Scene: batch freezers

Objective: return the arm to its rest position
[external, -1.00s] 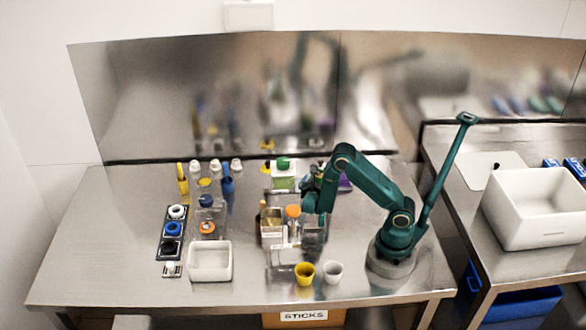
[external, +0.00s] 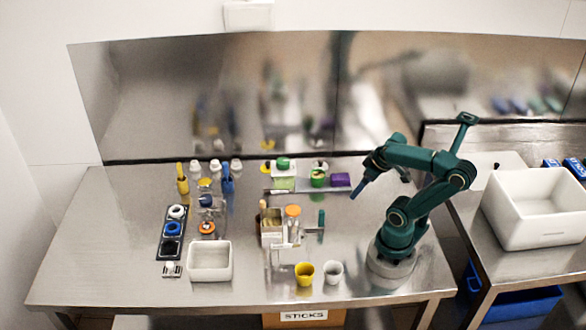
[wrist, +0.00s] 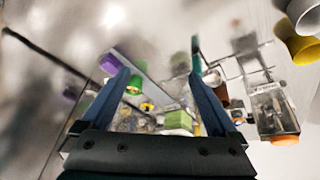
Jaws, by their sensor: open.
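My gripper (external: 358,190) hangs in the air over the right part of the steel table, left of my arm's base and in front of the purple block. In the wrist view my gripper (wrist: 165,95) shows two blue fingers spread wide apart. Nothing is held between them. My arm is folded back, with its elbow raised to the right above the base.
Behind are a green-lidded container (external: 283,163) and purple block (external: 340,180). A white bin (external: 210,262) sits left.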

